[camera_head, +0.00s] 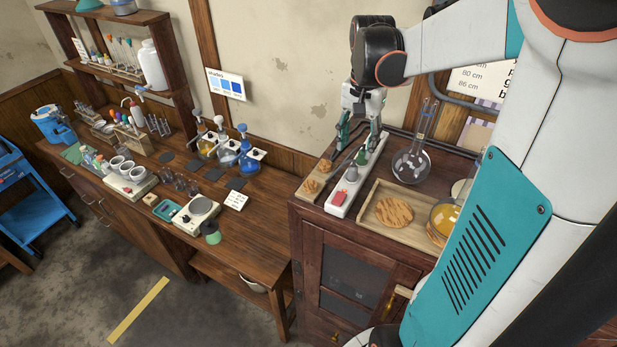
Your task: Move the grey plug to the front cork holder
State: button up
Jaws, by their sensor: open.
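A white power strip (337,208) lies on top of the dark cabinet, with a red switch (340,197) at its near end. A small grey plug (352,173) appears to stand in it, just behind the switch. A green piece (361,157) is further back on the strip. Left of the strip, a wooden board carries the front cork holder (312,187) and another cork holder (325,165) behind it. Both look empty. My gripper (358,146) points down over the strip's far part, open, its fingers spread around the green piece's area. Whether it touches anything is unclear.
A round glass flask (411,165) stands right of the strip. A wooden tray (385,224) with a cork ring is in front of it, and a flask of amber liquid (444,217) is at the right. My arm covers the cabinet's right side.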

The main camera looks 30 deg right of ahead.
aim_at(354, 166)
jog(key=shift+a, duration=0.1)
notch_tip(354, 166, down, 9)
jog(key=b, duration=0.6)
jog(key=shift+b, duration=0.4)
dwell(1.1)
grip_shut()
jog(key=shift+r, duration=0.15)
jog(key=shift+r+p, duration=1.9)
jog(key=shift+r, duration=1)
